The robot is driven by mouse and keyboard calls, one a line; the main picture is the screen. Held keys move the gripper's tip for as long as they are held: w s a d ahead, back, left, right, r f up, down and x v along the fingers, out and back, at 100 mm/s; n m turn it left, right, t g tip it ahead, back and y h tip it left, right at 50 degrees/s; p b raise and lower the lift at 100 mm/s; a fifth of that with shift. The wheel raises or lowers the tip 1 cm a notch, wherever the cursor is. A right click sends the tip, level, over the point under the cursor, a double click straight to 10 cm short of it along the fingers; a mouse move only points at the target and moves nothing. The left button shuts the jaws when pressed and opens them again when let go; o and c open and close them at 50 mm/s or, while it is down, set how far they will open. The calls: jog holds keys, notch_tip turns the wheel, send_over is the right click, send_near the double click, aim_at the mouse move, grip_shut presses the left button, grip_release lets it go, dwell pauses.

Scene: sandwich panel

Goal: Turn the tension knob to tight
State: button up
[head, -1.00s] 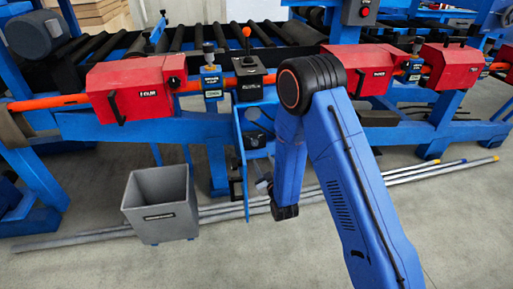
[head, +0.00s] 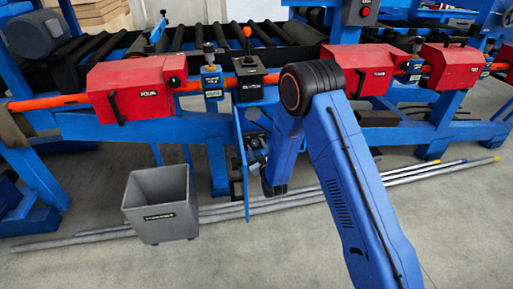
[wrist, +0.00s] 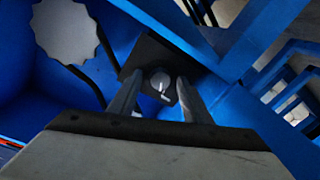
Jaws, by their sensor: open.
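A small round grey knob (wrist: 160,81) with a white pointer sits on a dark plate (wrist: 146,54) in the wrist view. The pointer aims down and slightly right in that view. I take it for the tension knob, but no label is readable. My gripper (wrist: 159,79) is open, with one finger on each side of the knob. Gaps show between the knob and both fingers; I cannot tell how far the tips are from the plate. In the head view my arm hides the gripper, and the knob cannot be made out.
A scalloped grey disc (wrist: 66,31) is at upper left in the wrist view, with blue frame beams (wrist: 262,40) at right. In the head view, a grey bin (head: 160,205) stands left of my arm. Long pipes (head: 410,173) lie on the floor. Red housings (head: 137,90) line the machine.

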jog(key=shift+c, duration=0.2)
jog(key=c, duration=1)
jog(key=shift+m, duration=0.4)
jog(key=m, duration=0.2)
jog(key=shift+m, duration=0.4)
jog(key=m, duration=0.4)
jog(key=shift+f+m+t, duration=0.1)
jog(key=shift+m+t, duration=0.2)
jog(key=m, duration=0.4)
jog(key=shift+h, duration=0.3)
jog(key=shift+f+m+t, duration=0.1)
jog(key=shift+m+t, duration=0.2)
jog(key=shift+m, duration=1.7)
